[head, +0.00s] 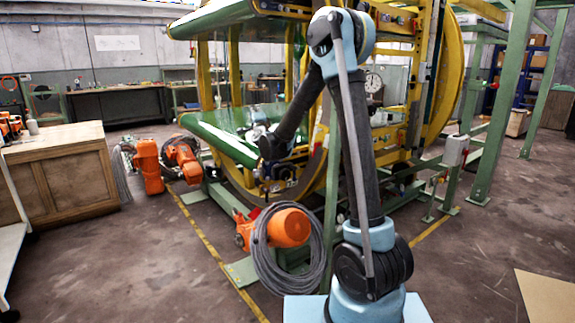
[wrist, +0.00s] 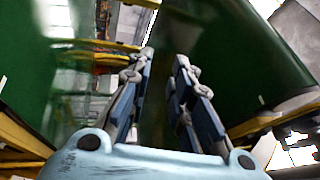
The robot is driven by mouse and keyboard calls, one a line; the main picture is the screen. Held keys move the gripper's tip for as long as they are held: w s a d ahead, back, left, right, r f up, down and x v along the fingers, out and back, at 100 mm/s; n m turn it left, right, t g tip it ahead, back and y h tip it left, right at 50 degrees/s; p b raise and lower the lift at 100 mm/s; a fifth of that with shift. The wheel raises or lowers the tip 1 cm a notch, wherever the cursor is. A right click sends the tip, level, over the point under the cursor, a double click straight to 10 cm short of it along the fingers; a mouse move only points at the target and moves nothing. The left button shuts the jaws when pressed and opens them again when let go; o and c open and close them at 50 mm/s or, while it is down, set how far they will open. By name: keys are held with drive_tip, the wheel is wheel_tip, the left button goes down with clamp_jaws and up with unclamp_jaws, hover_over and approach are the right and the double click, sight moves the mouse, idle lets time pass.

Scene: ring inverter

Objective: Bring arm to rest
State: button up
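My arm (head: 352,130) rises from its light blue base, bends at a high elbow and slopes down to the left. Its end, my gripper (head: 272,187), hangs in front of the yellow and green ring machine (head: 330,178); it is small and dark there. In the wrist view my gripper (wrist: 165,62) shows two dark blue and grey fingers standing apart, with nothing between them. Green panels (wrist: 240,60) of the machine fill both sides behind the fingers. I cannot tell the exact gap between gripper and machine.
Orange motor units (head: 285,228) and a coiled grey cable (head: 290,255) sit low beside the arm. A green post (head: 505,105) stands right. A wooden cabinet (head: 65,175) stands left. Open floor (head: 150,260) lies front left, with more at right.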

drive_tip(key=s+d+f+n+g, duration=0.3)
drive_tip(key=s+d+n+g, duration=0.15)
drive_tip(key=s+d, duration=0.3)
drive_tip(key=s+d+f+n+g, duration=0.25)
drive_tip(key=s+d+n, duration=0.3)
drive_tip(key=s, duration=0.35)
drive_tip(key=s+d+f+n+g+h, duration=0.1)
drive_tip(key=s+d+f+g, duration=0.2)
drive_tip(key=s+d+f, duration=0.4)
drive_tip(key=s+d+f+n+g+h, duration=0.2)
drive_tip(key=s+d+f+g, duration=0.2)
drive_tip(key=s, duration=1.4)
drive_tip(key=s+d+f+n+g+h, duration=0.1)
drive_tip(key=s+d+f+g, duration=0.3)
drive_tip(key=s+d+f, duration=0.5)
drive_tip(key=s+d+h, duration=0.1)
drive_tip(key=s, duration=0.3)
drive_tip(key=shift+f+n, duration=0.35)
drive_tip(key=shift+n, duration=0.05)
